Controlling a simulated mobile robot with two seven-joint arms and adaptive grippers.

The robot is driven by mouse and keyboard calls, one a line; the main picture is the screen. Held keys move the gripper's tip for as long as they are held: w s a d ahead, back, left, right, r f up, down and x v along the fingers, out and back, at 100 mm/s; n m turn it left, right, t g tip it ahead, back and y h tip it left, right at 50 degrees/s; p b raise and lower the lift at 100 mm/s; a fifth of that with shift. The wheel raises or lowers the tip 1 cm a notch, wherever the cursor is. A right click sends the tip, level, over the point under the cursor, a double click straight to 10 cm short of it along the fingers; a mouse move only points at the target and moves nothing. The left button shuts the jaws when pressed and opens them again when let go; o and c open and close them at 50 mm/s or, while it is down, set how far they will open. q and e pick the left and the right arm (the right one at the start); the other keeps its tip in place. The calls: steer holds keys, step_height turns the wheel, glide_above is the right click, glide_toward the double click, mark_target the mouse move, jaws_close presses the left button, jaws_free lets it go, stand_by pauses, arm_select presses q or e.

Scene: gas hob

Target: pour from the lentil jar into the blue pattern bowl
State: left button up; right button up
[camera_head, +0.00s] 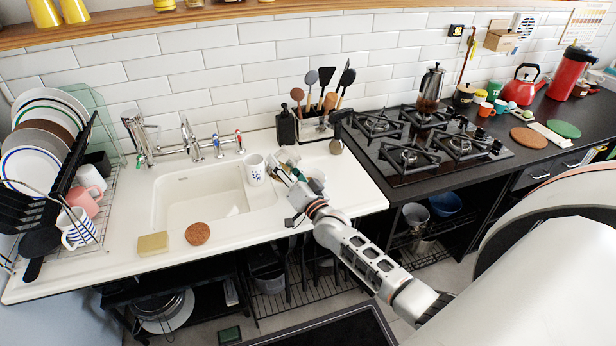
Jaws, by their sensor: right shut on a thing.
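My right gripper (287,166) is over the counter just right of the sink basin, its arm coming in from the lower right. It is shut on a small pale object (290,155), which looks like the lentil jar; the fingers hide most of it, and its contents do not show. A small round vessel (317,176) stands on the counter just right of the gripper, partly hidden by my arm. It may be the blue pattern bowl, but its pattern is too small to tell. My left gripper is out of view.
A white mug with blue marks (256,170) stands close left of the gripper by the sink (200,198). The utensil holder (316,125) and a dark soap bottle (285,124) stand behind. The gas hob (425,145) is to the right, the dish rack (85,190) far left.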

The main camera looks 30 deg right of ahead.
mark_target(296, 163)
steer(key=n, duration=0.1)
steer(key=d+n, duration=0.1)
steer(key=n, duration=0.1)
steer(key=shift+f+y, duration=0.1)
steer(key=shift+y, duration=0.2)
steer(key=n, duration=0.1)
steer(key=d+f+n+g, duration=0.1)
steer(key=n, duration=0.1)
steer(key=f+n, duration=0.1)
steer(key=n, duration=0.1)
steer(key=shift+s+d+f+g+y, duration=0.1)
steer(key=shift+s+d+g+y, duration=0.1)
steer(key=shift+d+g+y, duration=0.15)
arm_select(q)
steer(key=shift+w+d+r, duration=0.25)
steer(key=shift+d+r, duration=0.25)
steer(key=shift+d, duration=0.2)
arm_select(e)
steer(key=shift+a, duration=0.15)
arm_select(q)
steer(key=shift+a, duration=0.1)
arm_select(e)
steer(key=shift+r, duration=2.05)
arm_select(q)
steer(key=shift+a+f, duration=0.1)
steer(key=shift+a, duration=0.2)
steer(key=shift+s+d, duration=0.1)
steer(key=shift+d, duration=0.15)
